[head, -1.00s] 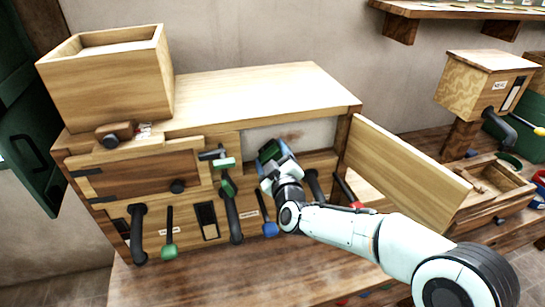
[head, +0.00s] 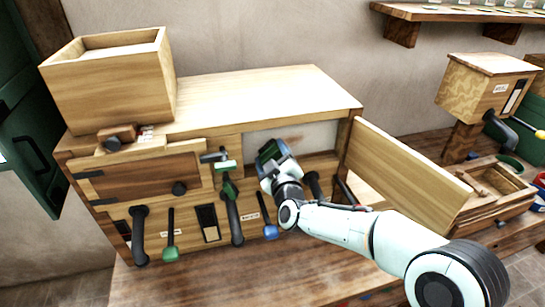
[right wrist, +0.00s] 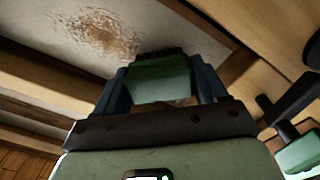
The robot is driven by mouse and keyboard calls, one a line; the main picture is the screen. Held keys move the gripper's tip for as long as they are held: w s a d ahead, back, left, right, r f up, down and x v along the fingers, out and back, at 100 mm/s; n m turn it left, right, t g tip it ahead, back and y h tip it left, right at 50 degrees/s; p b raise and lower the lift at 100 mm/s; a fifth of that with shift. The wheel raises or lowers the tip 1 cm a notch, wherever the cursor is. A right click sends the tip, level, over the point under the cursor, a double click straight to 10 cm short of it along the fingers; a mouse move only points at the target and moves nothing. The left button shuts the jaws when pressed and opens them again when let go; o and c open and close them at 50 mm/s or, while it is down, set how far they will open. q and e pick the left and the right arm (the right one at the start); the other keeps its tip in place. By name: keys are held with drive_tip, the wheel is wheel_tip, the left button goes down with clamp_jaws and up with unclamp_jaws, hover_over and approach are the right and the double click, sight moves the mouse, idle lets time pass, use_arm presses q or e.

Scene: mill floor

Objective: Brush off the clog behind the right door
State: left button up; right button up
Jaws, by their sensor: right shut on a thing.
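The right door (head: 408,172) of the wooden mill cabinet stands open, swung out to the right. Behind it is a pale panel in the opening. A brown, speckled clog (right wrist: 103,32) shows on this panel, at upper left in the right wrist view. My right gripper (head: 272,163) is at the opening, shut on a green block with a dark top edge (right wrist: 160,78), which looks like the brush. The brush is close to the panel, below and right of the clog in the wrist view; I cannot tell whether it touches. My left gripper is not in view.
The left door (head: 140,182) is shut. Several levers, one with a green grip (head: 229,190) and one with a blue knob (head: 271,231), stick out of the front near my arm. A hopper box (head: 108,85) stands on top. A wooden tray (head: 492,190) lies at the right.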

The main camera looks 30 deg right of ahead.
drive_tip(key=shift+w+d, duration=0.15)
drive_tip(key=shift+w, duration=0.35)
